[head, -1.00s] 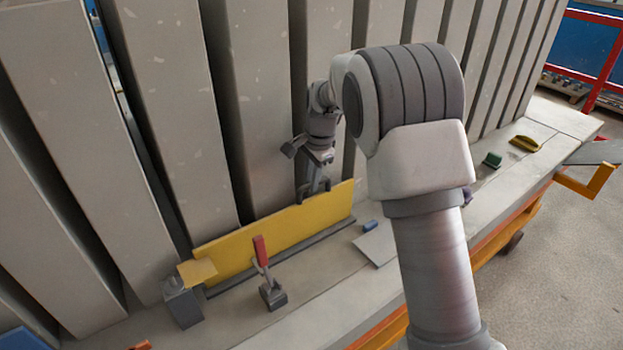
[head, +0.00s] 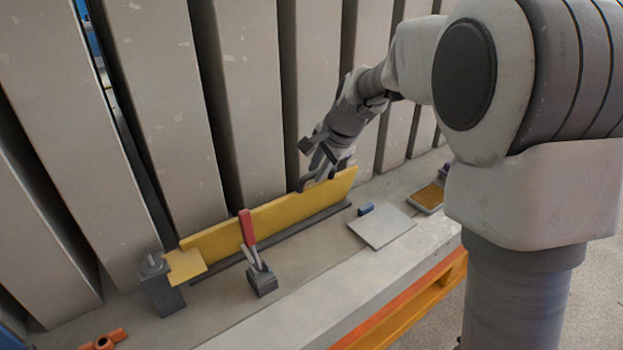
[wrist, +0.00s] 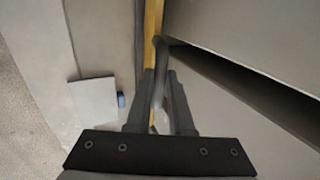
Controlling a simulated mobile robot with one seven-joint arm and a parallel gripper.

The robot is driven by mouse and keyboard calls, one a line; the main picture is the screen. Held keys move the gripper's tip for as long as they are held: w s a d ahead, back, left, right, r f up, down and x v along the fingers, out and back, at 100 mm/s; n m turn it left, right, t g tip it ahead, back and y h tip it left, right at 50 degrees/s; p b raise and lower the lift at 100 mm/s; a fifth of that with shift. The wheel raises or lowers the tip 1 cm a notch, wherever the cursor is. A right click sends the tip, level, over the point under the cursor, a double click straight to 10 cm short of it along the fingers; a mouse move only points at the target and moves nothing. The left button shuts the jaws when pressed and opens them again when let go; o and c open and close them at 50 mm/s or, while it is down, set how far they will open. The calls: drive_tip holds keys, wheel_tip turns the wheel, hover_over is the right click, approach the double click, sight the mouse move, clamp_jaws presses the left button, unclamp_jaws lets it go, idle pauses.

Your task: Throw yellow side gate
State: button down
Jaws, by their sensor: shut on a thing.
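The yellow side gate (head: 268,218) stands as a long, low plate along the foot of the grey panels, behind a dark rail. At its left end a yellow flap (head: 185,264) sits beside a grey post block (head: 160,285). In the wrist view the gate (wrist: 152,22) shows as a thin yellow strip running up to the fingers (wrist: 160,90).
A red-handled clamp (head: 258,265) stands in front of the gate. A grey plate (head: 382,227) and a small blue block (head: 366,208) lie to the right, with a tray (head: 428,197) beyond. Orange parts (head: 104,340) lie front left. Tall grey panels (head: 240,90) rise close behind.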

drive_tip(key=shift+t, duration=0.4)
drive_tip(key=s+d+f+b, duration=0.1)
drive_tip(key=b, duration=0.1)
drive_tip(key=s+d+f+b, duration=0.1)
drive_tip(key=s, duration=0.1)
drive_tip(key=shift+s+d+b, duration=0.15)
drive_tip(key=shift+b, duration=0.2)
drive_tip(key=shift+s+f, duration=0.1)
drive_tip(key=c, duration=1.1)
unclamp_jaws()
drive_tip(key=shift+s+d, duration=0.1)
